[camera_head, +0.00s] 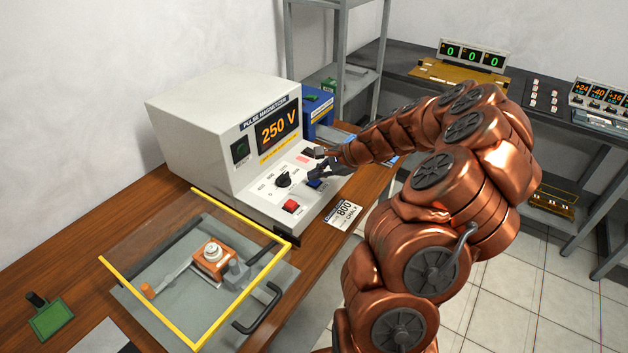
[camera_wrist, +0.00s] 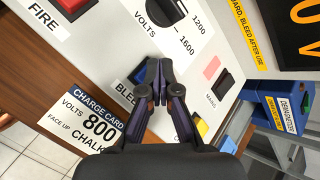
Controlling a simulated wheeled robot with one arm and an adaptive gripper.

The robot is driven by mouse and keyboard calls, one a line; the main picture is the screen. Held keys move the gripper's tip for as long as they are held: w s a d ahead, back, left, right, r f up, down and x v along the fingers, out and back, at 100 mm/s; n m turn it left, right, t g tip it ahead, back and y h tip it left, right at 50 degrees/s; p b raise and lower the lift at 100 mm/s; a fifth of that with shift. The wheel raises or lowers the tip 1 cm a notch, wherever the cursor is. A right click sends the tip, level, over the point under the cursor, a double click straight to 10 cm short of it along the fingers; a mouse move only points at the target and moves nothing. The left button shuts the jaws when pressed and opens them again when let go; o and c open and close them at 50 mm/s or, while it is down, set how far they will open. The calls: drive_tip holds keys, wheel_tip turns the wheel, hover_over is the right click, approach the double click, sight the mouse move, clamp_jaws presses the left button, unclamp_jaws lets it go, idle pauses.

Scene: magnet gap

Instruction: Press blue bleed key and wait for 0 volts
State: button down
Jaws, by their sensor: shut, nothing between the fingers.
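The pulse magnetizer (camera_head: 215,110) is a pale box on the wooden bench, and its display (camera_head: 278,127) reads 250 V in orange. The blue bleed key (camera_head: 315,184) is on its sloped front panel, right of the red fire key (camera_head: 291,205). In the wrist view the blue key (camera_wrist: 139,74) shows beside my fingertips, partly covered by them, above the partly hidden "BLEED" label. My gripper (camera_wrist: 154,68) is shut and empty, its tips close over the key. I cannot tell whether they touch it. It also shows in the head view (camera_head: 318,162).
A black dial (camera_head: 283,180) sits left of the bleed key. A charge card (camera_head: 343,214) reading 800 volts lies at the bench edge. A yellow-framed clear guard (camera_head: 200,270) stands at the front left. A blue demagnetizer (camera_head: 318,110) stands behind the magnetizer.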

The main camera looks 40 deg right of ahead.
drive_tip(key=shift+f, duration=0.15)
idle(0.5)
drive_tip(key=shift+r+p, duration=0.45)
drive_tip(key=shift+r, duration=0.5)
drive_tip(key=shift+r+p, duration=1.35)
drive_tip(key=shift+r, duration=1.2)
